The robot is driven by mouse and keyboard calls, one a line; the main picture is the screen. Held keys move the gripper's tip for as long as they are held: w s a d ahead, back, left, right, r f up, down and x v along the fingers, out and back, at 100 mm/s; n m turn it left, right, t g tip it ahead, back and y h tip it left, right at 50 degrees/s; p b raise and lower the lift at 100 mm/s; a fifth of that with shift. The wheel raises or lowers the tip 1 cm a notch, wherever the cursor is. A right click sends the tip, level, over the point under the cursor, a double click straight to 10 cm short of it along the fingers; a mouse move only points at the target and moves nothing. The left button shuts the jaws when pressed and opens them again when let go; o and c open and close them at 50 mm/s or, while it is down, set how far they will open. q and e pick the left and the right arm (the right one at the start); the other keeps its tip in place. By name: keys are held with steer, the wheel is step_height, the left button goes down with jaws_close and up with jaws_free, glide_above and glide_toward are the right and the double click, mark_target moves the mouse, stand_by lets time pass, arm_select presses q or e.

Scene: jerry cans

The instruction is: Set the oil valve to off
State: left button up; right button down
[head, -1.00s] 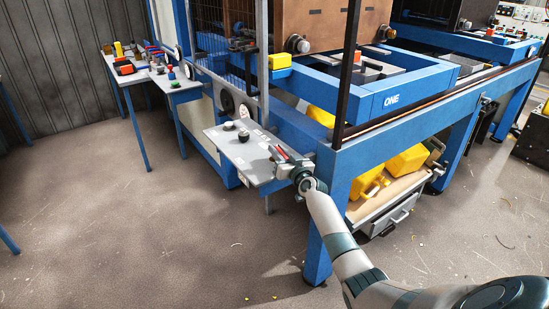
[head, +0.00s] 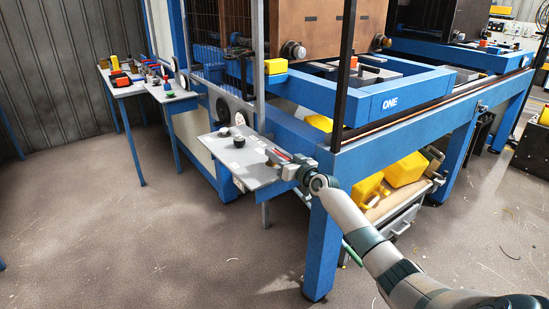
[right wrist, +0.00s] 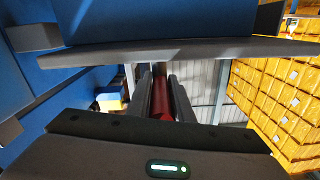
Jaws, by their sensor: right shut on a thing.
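My right gripper (head: 281,157) is at the right end of a small grey panel (head: 240,165) on the front of the blue machine frame. In the right wrist view, its two grey fingers stand on either side of a red bar-like handle (right wrist: 162,104) and are shut on it. In the head view the red part is mostly hidden by the gripper. A dark round knob (head: 239,142) stands at the left of the panel. No off mark can be read. My left gripper is not in view.
A blue post (head: 322,235) of the machine stands close to my right arm. Yellow cans (head: 405,170) sit on a low shelf below the frame. A blue-legged table (head: 128,90) with small coloured items stands at the left. The floor in front is clear.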

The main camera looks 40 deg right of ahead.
steer(key=shift+r, duration=0.15)
steer(key=c, duration=1.6)
jaws_free()
steer(key=shift+s, duration=0.1)
steer(key=shift+s+d+b, duration=0.15)
steer(key=shift+s, duration=4.15)
steer(key=shift+s+d+b, duration=0.1)
steer(key=shift+s+b, duration=0.05)
steer(key=shift+s, duration=4.1)
